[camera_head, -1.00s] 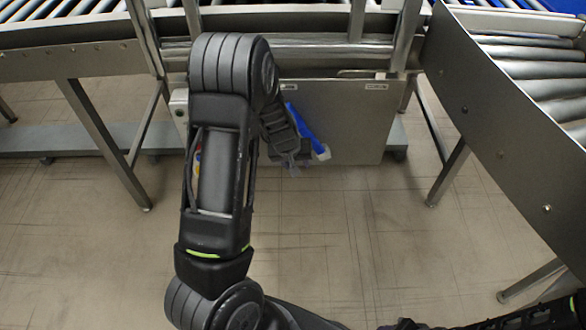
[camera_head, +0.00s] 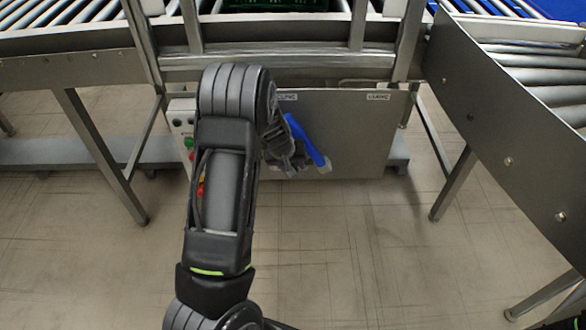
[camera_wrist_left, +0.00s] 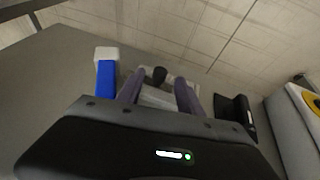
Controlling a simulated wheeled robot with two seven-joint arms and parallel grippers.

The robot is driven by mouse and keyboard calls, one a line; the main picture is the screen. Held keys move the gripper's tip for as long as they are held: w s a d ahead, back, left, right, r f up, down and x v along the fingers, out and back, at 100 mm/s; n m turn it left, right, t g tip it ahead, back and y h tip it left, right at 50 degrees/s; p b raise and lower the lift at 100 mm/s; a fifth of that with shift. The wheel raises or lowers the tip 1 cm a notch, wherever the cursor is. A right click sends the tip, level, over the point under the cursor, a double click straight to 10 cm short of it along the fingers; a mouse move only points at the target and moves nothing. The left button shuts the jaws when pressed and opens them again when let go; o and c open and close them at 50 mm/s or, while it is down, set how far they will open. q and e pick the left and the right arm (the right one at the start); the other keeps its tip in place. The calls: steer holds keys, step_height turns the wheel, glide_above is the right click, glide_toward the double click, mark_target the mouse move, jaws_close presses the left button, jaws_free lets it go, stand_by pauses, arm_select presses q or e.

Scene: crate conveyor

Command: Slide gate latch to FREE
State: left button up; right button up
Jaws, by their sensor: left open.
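A grey panel (camera_head: 350,130) hangs under the conveyor, with small white labels along its top edge. A blue bar (camera_head: 308,142) with a pale end is on the panel; it also shows in the left wrist view (camera_wrist_left: 106,80). My left gripper (camera_head: 290,165) is at the panel, just left of the bar and partly hidden by my forearm. In the left wrist view my left gripper (camera_wrist_left: 160,82) is open, with its fingers either side of a dark knob (camera_wrist_left: 158,74). The knob may belong to the latch; contact is unclear.
A control box (camera_head: 182,125) with buttons stands left of the panel, partly behind my arm. A roller conveyor (camera_head: 510,110) slopes along the right. Conveyor legs (camera_head: 100,150) stand at the left. A green crate (camera_head: 265,5) shows at the top. Floor in front is clear.

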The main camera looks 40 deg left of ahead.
arm_select(q)
steer(key=shift+x, duration=1)
steer(key=shift+c, duration=0.3)
jaws_close()
stand_by(0.4)
